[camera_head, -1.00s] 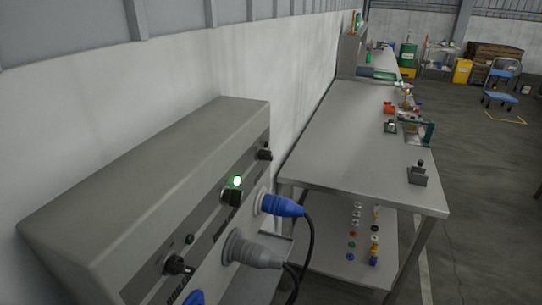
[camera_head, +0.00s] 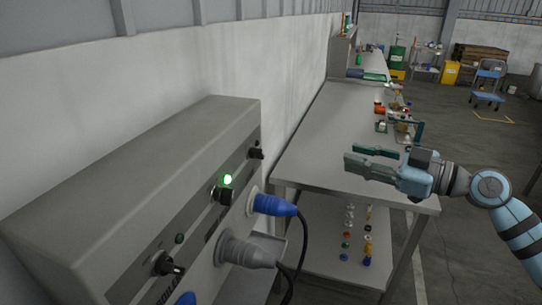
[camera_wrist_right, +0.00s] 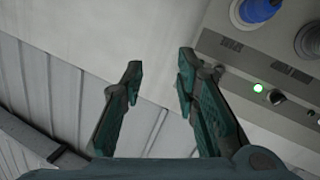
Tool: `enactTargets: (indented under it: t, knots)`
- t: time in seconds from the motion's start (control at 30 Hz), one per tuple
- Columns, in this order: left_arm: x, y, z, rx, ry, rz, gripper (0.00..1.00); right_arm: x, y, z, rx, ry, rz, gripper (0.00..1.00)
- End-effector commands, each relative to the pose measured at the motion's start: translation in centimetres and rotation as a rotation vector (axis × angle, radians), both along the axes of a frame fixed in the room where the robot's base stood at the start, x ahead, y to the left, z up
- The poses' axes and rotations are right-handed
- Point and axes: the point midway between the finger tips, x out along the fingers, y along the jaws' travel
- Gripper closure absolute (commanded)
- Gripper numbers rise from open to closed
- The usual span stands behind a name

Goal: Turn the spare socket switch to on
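A grey socket panel (camera_head: 140,170) stands against the wall at the left in the head view. It carries black rotary switches: a near one (camera_head: 166,264) under an unlit lamp (camera_head: 180,238), a middle one (camera_head: 224,195) under a lit green lamp (camera_head: 227,179), and a far one (camera_head: 256,153). I cannot read which is the spare socket's. My right gripper (camera_head: 351,156) is open and empty, right of the panel and above the bench. In the right wrist view its fingers (camera_wrist_right: 160,62) are apart, and the panel (camera_wrist_right: 225,45) is at upper right. My left gripper is not in view.
A blue plug (camera_head: 273,205) and a grey plug (camera_head: 243,252) stick out from the panel front with hanging cables. A long bench (camera_head: 320,135) with small items lies beyond. Open floor (camera_head: 455,140) is at the right.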

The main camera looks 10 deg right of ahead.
Motion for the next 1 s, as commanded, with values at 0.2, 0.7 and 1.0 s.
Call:
enactTargets:
  t: [0.2, 0.7, 1.0]
  knots:
    - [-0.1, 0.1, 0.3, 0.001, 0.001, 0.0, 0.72, -5.9, 6.9, 2.4, -0.07, -0.189, 0.324, 0.72]
    - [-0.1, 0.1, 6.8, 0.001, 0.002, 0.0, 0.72, 0.1, 16.2, 3.0, -0.071, -0.199, 0.319, 0.72]
    - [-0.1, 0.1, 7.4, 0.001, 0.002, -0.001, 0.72, 1.9, 18.8, 2.3, -0.078, -0.197, 0.316, 0.72]
